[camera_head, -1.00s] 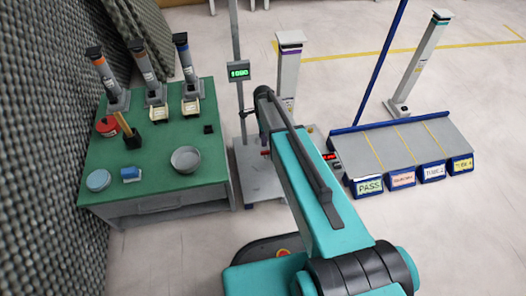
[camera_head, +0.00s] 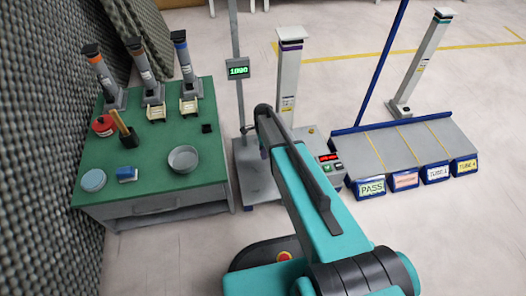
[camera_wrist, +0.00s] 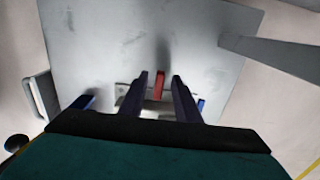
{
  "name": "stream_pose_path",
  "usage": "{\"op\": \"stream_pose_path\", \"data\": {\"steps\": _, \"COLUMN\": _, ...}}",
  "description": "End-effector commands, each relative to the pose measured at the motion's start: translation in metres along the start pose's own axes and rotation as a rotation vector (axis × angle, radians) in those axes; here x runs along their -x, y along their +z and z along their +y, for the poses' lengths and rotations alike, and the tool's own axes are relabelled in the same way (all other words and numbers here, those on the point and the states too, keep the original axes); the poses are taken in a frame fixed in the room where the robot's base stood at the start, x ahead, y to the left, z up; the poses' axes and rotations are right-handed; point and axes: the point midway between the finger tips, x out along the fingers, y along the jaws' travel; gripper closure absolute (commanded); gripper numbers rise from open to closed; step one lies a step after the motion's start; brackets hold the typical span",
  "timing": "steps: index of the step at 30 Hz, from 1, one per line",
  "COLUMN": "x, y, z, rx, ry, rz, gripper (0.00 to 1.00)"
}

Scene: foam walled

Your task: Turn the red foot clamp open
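The red foot clamp (camera_wrist: 160,84) stands up from a small metal bracket on the grey base plate (camera_wrist: 100,50) in the wrist view. My gripper (camera_wrist: 160,80) has its two dark fingers apart, one on each side of the red clamp. A gap shows between the clamp and each finger, so it is not gripped. The fingertips reach about as far as the clamp's far end; their height over the plate is hard to tell. In the head view the same plate (camera_head: 258,188) lies at the foot of a grey post, and my arm hides the red clamp.
A grey post (camera_wrist: 275,55) rises at the right in the wrist view. In the head view, a green table (camera_head: 150,170) stands left of the plate and a control box with a red display (camera_head: 329,158) right of it.

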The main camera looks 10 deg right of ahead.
Motion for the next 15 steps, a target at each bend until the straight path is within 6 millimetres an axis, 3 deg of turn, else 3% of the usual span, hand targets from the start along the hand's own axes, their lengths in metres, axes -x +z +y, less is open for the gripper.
{"op": "stream_pose_path", "data": {"steps": 4, "x": 0.0002, "y": 0.0000, "z": 0.0001, "rx": 0.000, "ry": 0.000, "rz": 0.000, "gripper": 0.72}}
{"op": "stream_pose_path", "data": {"steps": 9, "x": 0.0003, "y": 0.0000, "z": 0.0001, "rx": 0.000, "ry": 0.000, "rz": 0.000, "gripper": 1.00}}
{"op": "stream_pose_path", "data": {"steps": 15, "x": 0.0005, "y": 0.0000, "z": 0.0002, "rx": 0.002, "ry": 0.001, "rz": 0.000, "gripper": 1.00}}
